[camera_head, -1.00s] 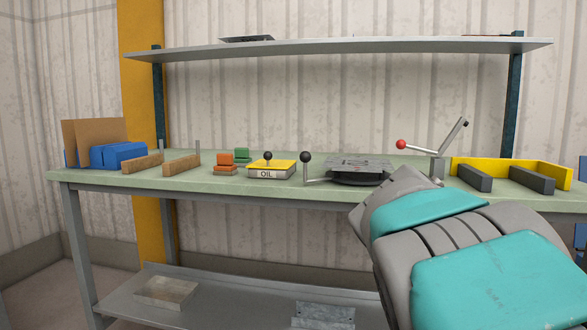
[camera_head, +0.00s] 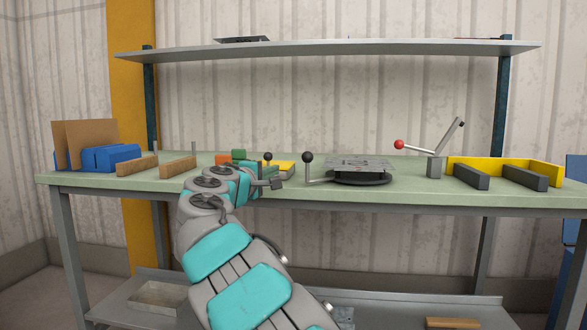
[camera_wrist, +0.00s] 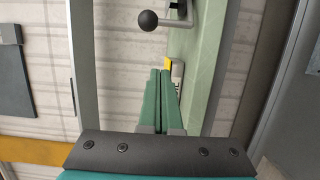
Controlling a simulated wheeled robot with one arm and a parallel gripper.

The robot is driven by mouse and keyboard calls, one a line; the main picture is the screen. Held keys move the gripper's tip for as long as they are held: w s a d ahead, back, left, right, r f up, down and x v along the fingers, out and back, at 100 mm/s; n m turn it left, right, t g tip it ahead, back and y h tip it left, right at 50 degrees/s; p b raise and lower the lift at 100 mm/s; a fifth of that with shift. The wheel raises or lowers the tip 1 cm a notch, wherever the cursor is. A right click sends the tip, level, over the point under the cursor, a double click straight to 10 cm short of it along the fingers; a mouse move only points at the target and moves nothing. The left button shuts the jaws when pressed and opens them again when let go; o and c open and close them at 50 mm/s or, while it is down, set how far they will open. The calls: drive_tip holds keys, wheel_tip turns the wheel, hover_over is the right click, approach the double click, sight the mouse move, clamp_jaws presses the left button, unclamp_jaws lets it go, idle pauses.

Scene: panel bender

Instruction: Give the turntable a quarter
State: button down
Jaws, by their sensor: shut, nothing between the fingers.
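The turntable is a dark round base (camera_head: 358,179) with a grey square plate (camera_head: 360,164) on top, on the green bench. A crank with a black ball knob (camera_head: 307,157) stands at its left side; the knob also shows at the top of the wrist view (camera_wrist: 148,20). My gripper (camera_head: 278,184) is left of the crank, near the bench's front edge, apart from the knob. Its green fingers (camera_wrist: 160,78) are shut together and hold nothing.
A lever with a red ball (camera_head: 399,145) stands right of the turntable, near a yellow angle fence (camera_head: 520,171) and dark bars (camera_head: 471,177). Orange and green blocks (camera_head: 238,156), wooden bars (camera_head: 178,166) and a blue holder (camera_head: 112,157) are left. A shelf (camera_head: 330,48) hangs above.

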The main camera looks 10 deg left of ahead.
drive_tip(key=shift+a, duration=0.2)
drive_tip(key=p+x, duration=0.2)
drive_tip(key=x, duration=0.8)
drive_tip(key=shift+d, duration=0.15)
drive_tip(key=shift+s+d+b, duration=0.4)
drive_tip(key=shift+s+d, duration=0.8)
drive_tip(key=shift+d, duration=0.3)
drive_tip(key=shift+d, duration=0.1)
